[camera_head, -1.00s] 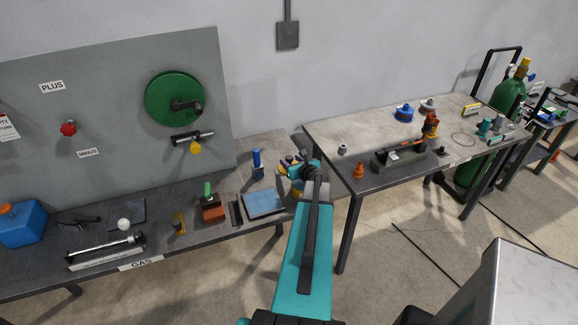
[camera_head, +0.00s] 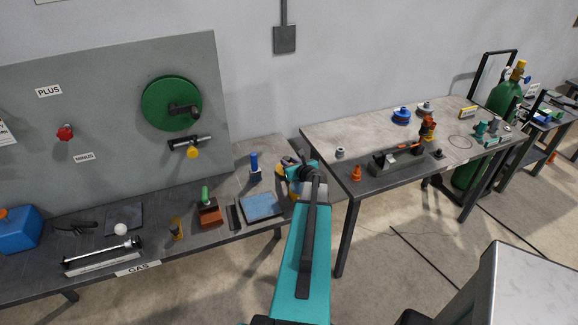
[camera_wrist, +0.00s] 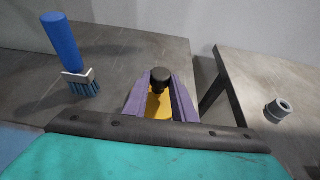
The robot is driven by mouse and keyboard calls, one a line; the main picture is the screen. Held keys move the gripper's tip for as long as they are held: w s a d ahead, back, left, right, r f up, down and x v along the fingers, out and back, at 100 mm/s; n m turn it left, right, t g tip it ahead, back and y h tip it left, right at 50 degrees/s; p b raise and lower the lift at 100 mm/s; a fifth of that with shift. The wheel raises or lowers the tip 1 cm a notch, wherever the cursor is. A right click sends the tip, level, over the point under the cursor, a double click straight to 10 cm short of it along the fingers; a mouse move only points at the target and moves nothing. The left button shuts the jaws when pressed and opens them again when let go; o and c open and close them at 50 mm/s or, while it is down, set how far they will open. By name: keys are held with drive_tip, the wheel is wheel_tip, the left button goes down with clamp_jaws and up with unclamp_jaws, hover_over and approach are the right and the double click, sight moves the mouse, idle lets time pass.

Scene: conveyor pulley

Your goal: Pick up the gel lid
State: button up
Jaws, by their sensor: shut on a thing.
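My gripper (camera_wrist: 159,105) shows in the wrist view with its purple jaws closed on either side of a yellow piece. The piece has a round black knob on top and appears to be the gel lid (camera_wrist: 160,78). Its lower part is hidden by the jaws and the wrist housing. In the head view my gripper (camera_head: 288,163) is over the right end of the left bench, largely hidden by my own arm. A bit of yellow shows just below it there, too small to make out clearly.
A blue-handled brush (camera_wrist: 66,45) stands left of my gripper; it also shows in the head view (camera_head: 254,168). A blue pad (camera_head: 262,206) lies in front of it. Across a gap, the right table (camera_head: 350,135) holds a grey ring-like part (camera_wrist: 279,108) near its edge.

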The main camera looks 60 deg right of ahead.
wheel_tip(320, 180, up, 8)
drive_tip(key=b, duration=0.1)
drive_tip(key=shift+r, duration=0.25)
idle(0.4)
idle(0.5)
